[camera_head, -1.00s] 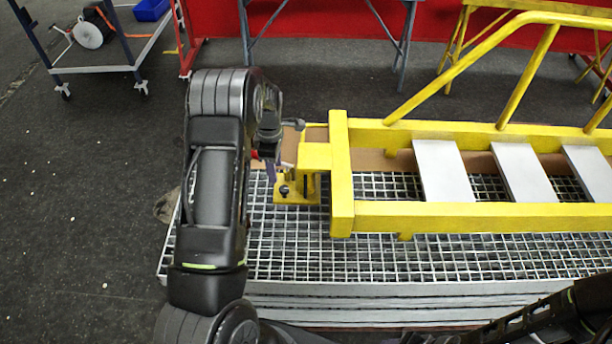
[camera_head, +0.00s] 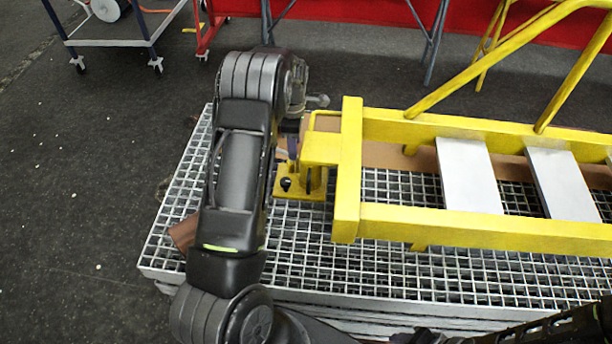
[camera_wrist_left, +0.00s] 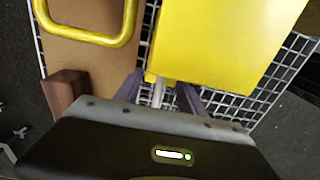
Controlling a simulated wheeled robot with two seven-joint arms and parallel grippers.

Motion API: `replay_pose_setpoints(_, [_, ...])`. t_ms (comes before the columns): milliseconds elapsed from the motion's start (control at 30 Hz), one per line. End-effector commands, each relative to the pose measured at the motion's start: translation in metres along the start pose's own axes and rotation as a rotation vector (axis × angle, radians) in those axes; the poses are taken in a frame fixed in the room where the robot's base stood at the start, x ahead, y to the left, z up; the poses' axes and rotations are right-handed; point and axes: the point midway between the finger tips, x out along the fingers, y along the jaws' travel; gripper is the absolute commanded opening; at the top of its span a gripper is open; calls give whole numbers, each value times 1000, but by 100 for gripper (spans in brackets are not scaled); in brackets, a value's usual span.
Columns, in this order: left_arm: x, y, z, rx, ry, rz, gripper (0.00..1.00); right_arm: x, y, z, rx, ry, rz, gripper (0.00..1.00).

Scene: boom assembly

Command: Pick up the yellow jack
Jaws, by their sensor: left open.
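The yellow jack (camera_head: 300,183) stands on the metal grating at the left end of the yellow ladder-like frame (camera_head: 348,190). Its base with a dark knob shows, and a flat yellow plate (camera_head: 320,150) lies above it. My left gripper (camera_head: 288,152) is at the jack's left side, mostly hidden by my own wrist. In the left wrist view my open fingers (camera_wrist_left: 160,92) point at the near edge of a large yellow block (camera_wrist_left: 225,40). A pale rod (camera_wrist_left: 158,92) shows between them; I cannot tell whether they touch anything. My right gripper is not visible.
The grating (camera_head: 300,245) has bare room in front of the jack. A yellow loop handle (camera_wrist_left: 128,22) lies over a brown board (camera_wrist_left: 88,60) beside my fingers. A brown block (camera_head: 183,233) shows by my forearm. A trolley (camera_head: 115,42) stands behind at left.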

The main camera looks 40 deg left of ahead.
Motion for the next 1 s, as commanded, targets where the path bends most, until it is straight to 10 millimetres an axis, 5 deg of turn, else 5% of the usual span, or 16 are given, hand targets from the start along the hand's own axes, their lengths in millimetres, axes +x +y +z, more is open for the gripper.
replay_pose_setpoints(367, [25,-1,0,0,0,-1,47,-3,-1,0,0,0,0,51])
replay_pose_setpoints(733, [30,-1,0,0,0,-2,47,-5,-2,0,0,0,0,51])
replay_pose_setpoints(1000, [66,-4,1,1,1,-3,47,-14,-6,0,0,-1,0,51])
